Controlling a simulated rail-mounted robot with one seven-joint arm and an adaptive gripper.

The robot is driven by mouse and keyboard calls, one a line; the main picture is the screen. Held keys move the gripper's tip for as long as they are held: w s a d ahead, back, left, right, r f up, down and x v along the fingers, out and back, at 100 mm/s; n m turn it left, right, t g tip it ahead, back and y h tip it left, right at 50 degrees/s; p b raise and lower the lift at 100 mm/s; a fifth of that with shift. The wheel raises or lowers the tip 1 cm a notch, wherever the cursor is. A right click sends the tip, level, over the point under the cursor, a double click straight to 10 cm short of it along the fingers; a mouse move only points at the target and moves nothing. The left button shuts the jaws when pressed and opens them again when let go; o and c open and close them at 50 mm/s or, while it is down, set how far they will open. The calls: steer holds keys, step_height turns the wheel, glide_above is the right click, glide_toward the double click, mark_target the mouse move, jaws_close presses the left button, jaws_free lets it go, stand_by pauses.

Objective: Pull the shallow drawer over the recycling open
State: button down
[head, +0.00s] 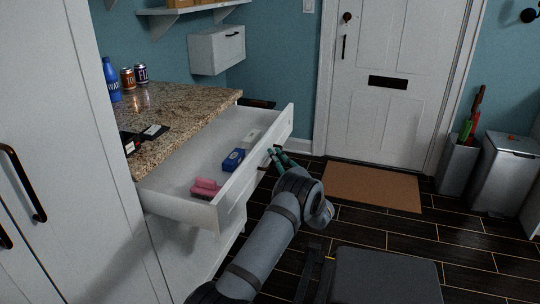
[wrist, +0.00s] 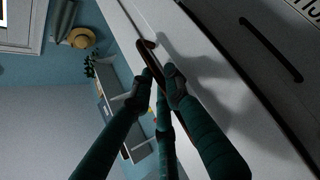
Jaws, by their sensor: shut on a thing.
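The shallow white drawer (head: 180,198) stands pulled out from under the granite counter in the head view. Inside it lie a pink item (head: 206,188), a blue item (head: 233,160) and a pale item (head: 252,137). My gripper (head: 275,154) is at the outer side of the drawer front. In the wrist view my gripper (wrist: 161,82) has its teal fingers shut on the dark bar handle (wrist: 149,44) of the drawer. The fingers hide part of the handle.
A lower front with a long black handle (wrist: 272,50) and partly cut-off lettering is below the drawer. A grey bench (head: 385,278) stands at lower right. Dark floor is clear towards the doormat (head: 372,187).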

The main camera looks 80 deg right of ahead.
steer(key=c, duration=1.9)
jaws_free()
steer(key=shift+c, duration=0.2)
steer(key=v, duration=1.2)
steer(key=x, duration=1.2)
steer(key=shift+w, duration=0.2)
